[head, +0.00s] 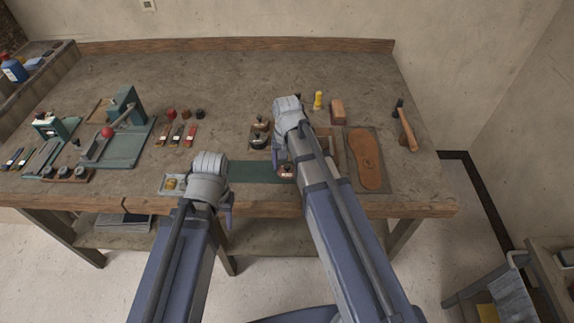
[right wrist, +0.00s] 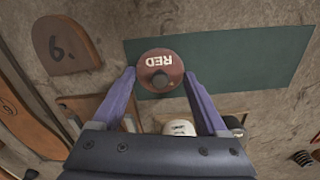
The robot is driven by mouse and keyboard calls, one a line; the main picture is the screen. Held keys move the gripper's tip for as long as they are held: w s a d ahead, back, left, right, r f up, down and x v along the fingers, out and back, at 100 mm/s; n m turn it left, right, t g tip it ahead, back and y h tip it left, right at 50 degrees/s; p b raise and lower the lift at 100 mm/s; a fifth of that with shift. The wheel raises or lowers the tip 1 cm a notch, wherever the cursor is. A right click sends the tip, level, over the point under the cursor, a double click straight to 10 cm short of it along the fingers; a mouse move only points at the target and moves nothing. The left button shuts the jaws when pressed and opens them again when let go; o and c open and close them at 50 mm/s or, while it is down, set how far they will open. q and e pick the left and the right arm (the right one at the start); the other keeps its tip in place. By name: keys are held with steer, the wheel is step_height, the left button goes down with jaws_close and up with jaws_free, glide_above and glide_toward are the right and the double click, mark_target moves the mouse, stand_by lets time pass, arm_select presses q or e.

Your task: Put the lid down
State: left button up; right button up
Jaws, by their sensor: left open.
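The lid (right wrist: 160,76) is a round dark-red disc with a dark knob in the middle and the word RED. In the right wrist view it sits between the two fingertips of my right gripper (right wrist: 160,72), which meet its rim on both sides. It is over one end of the green mat (right wrist: 250,60); whether it touches the mat cannot be told. In the head view the lid (head: 287,171) shows small at the mat's (head: 250,172) right end, partly hidden by my right arm. My left gripper (head: 226,205) is open and empty near the table's front edge, left of the mat.
A pale round pot top (right wrist: 180,128) is close beside my right gripper. A sole on a board (head: 366,160) and a hammer (head: 405,128) lie to the right. A small tray (head: 172,184) is beside my left gripper. The green mat's middle is clear.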

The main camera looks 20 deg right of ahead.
mark_target(287, 166)
steer(key=o, duration=0.3)
steer(key=shift+o, duration=0.2)
steer(key=shift+r, duration=0.1)
step_height(287, 166, up, 12)
steer(key=p, duration=1.3)
steer(key=s+a+n+h, duration=0.1)
steer(key=s+a+n, duration=0.8)
steer(key=s, duration=0.5)
steer(key=shift+s+a+r+b, duration=0.2)
steer(key=shift+a+b, duration=0.1)
steer(key=shift+a, duration=0.45)
steer(key=shift+f, duration=0.1)
steer(key=shift+f+b, duration=0.9)
steer(key=shift+b, duration=0.05)
